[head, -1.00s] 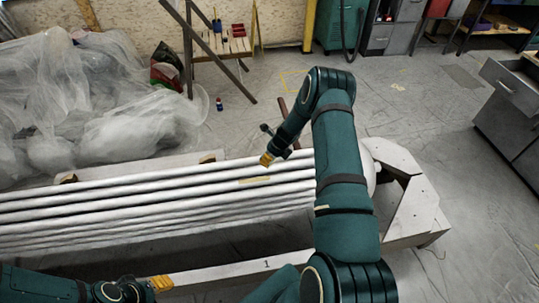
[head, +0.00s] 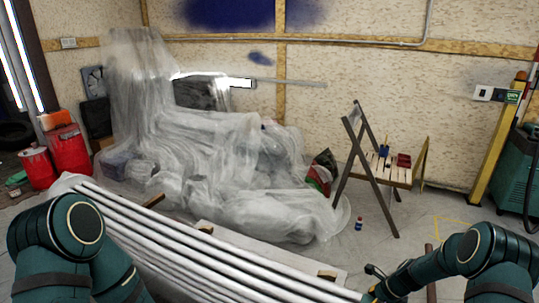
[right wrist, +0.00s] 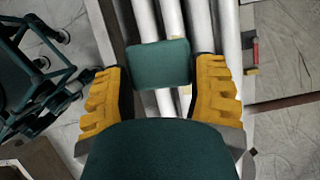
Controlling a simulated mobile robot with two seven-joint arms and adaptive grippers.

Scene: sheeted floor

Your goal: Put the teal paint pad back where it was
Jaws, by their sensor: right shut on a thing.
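The teal paint pad (right wrist: 160,63) is a flat, round-cornered block between the yellow fingers of my right gripper (right wrist: 160,80) in the right wrist view. The gripper is shut on it, above long pale tubes. In the head view only a bit of the right gripper (head: 368,297) shows at the bottom edge, and I cannot make out the pad there. My left arm is at the lower left; its gripper is out of view. A wooden slatted seat (head: 374,172) against the back wall bears a red thing (head: 404,160) and a blue thing (head: 384,150).
Long pale tubes (head: 190,235) run across the foreground. A heap under clear plastic sheeting (head: 215,150) fills the left and middle. A small red and blue bottle (head: 359,223) stands on the floor near the seat. Red canisters (head: 70,150) stand at far left. Floor right of the seat is clear.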

